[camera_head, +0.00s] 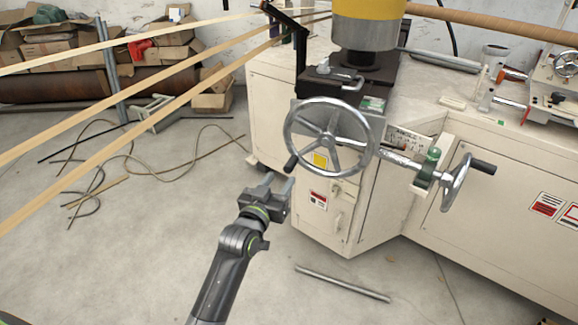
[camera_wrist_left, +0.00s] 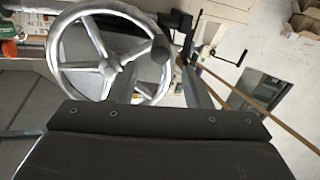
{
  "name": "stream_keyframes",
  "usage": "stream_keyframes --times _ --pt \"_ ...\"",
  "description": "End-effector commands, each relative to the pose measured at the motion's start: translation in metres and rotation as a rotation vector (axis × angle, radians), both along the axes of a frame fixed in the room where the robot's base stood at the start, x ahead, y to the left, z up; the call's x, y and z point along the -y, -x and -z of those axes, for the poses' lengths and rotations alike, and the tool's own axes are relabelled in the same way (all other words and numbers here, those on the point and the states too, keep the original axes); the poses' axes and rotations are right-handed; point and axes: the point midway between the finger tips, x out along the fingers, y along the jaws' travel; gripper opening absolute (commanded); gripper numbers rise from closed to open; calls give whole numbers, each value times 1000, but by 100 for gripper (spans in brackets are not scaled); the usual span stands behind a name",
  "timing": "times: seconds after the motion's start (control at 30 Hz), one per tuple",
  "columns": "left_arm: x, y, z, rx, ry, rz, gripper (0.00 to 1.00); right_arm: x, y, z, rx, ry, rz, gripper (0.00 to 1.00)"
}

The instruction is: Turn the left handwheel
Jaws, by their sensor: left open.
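The left handwheel (camera_head: 328,138) is a silver spoked wheel on the front of the cream machine, with a dark handle (camera_head: 290,163) at its lower left rim. In the left wrist view the wheel (camera_wrist_left: 106,68) fills the upper left, and the dark round end of its handle (camera_wrist_left: 160,50) shows at its right side. My left gripper (camera_head: 280,183) is open and empty, just below and left of the handle. Its fingers point up toward the handle, seemingly apart from it. My right gripper is not in view.
A second, smaller handwheel (camera_head: 455,183) with a dark handle stands to the right on a silver shaft. The cream cabinet (camera_head: 490,230) fills the right. Tan strips (camera_head: 140,101) cross the upper left. A metal rod (camera_head: 342,284) lies on the floor.

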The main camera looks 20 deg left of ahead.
Motion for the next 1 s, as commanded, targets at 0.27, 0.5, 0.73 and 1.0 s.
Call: stream_keyframes --times 0.27,0.5,0.73,1.0 --pt "4 -50 0 0 -2 0 44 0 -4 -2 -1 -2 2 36" --pt "6 -70 0 0 0 0 44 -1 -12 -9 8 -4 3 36" --pt "6 -73 1 -1 1 0 44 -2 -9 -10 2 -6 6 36" --pt "6 -72 0 -1 1 0 25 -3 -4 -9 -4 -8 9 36"
